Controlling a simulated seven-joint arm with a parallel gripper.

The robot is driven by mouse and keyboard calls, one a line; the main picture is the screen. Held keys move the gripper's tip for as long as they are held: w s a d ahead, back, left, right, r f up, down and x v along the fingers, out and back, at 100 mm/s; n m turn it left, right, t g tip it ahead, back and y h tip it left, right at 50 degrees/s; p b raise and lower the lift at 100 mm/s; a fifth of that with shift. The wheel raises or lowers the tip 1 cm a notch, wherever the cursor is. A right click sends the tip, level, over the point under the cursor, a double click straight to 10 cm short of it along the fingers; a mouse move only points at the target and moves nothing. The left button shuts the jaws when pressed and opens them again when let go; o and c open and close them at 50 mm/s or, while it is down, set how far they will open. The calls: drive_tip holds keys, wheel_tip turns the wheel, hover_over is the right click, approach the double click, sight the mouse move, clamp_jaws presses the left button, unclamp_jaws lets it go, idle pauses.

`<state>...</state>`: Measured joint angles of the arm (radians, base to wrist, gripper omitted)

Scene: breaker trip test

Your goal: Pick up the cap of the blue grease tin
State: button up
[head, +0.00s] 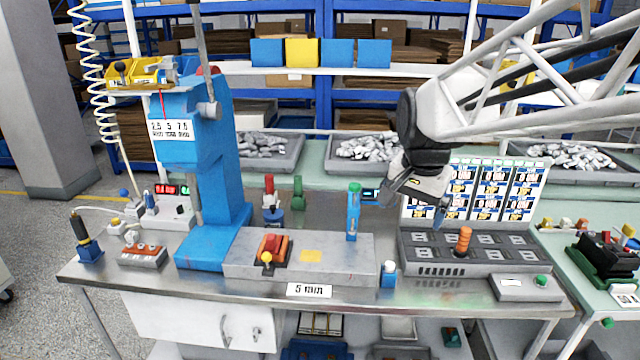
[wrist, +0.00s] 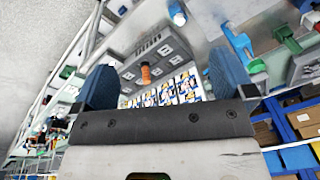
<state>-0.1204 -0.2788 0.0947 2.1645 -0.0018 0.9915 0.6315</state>
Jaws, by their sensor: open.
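A small blue container with a pale top (head: 388,273), which looks like the grease tin and its cap, stands upright near the front edge of the bench, right of the grey block. It also seems to show at the top of the wrist view (wrist: 177,12). My gripper (head: 415,202) is open and empty, above and behind the bench's right half, apart from both. Its blue fingers spread wide in the wrist view (wrist: 165,80).
A grey socket panel (head: 485,257) with an orange cylinder (head: 463,241) stands right of the small container. The grey block (head: 345,262) is to its left, with a blue, green-topped post (head: 354,212) rising behind. A blue press (head: 205,180) stands at left.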

drive_tip(key=w+a+m, duration=0.2)
drive_tip(key=w+a, duration=0.2)
drive_tip(key=w, duration=0.4)
drive_tip(key=w+a+m, duration=0.2)
drive_tip(key=w+a, duration=0.2)
drive_tip(key=w, duration=0.3)
drive_tip(key=m+g, duration=0.2)
drive_tip(key=m, duration=0.7)
hover_over(273, 211)
drive_tip(key=d, duration=0.1)
drive_tip(key=f, duration=2)
drive_tip(key=shift+w+d+f, duration=0.15)
drive_tip(key=shift+d, duration=0.05)
drive_tip(key=shift+w+a+f, duration=0.2)
drive_tip(key=shift+a+f, duration=0.15)
drive_tip(key=shift+f, duration=1.3)
